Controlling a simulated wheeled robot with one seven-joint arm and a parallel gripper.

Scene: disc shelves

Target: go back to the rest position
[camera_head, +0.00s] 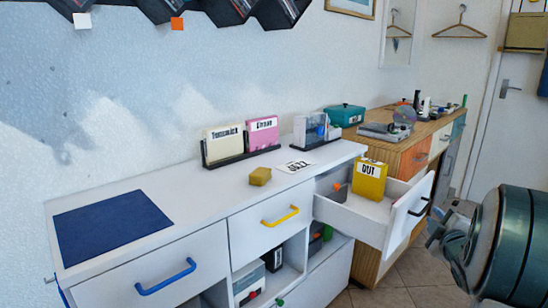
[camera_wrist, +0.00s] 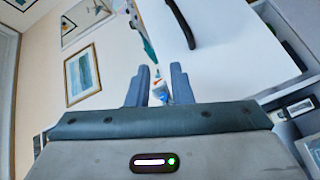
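My gripper (camera_head: 440,236) is at the right of the head view, in front of the open drawer and apart from it. In the wrist view my gripper (camera_wrist: 161,80) shows two blue-grey fingers standing apart. A small white, blue and red thing (camera_wrist: 160,92) shows in the gap between them; it seems to lie beyond the fingers, and I cannot tell what it is. The white drawer (camera_head: 409,207) is pulled out of the white cabinet. A yellow box marked "OUT" (camera_head: 369,181) stands upright in it.
The white cabinet top (camera_head: 210,190) bears a blue mat (camera_head: 110,224), a small yellow block (camera_head: 260,176), a "JAZZ" card (camera_head: 295,166) and a rack with cream (camera_head: 223,143) and pink (camera_head: 262,134) boxes. A wooden cabinet (camera_head: 400,150) stands behind the drawer. Tiled floor (camera_head: 420,272) shows below.

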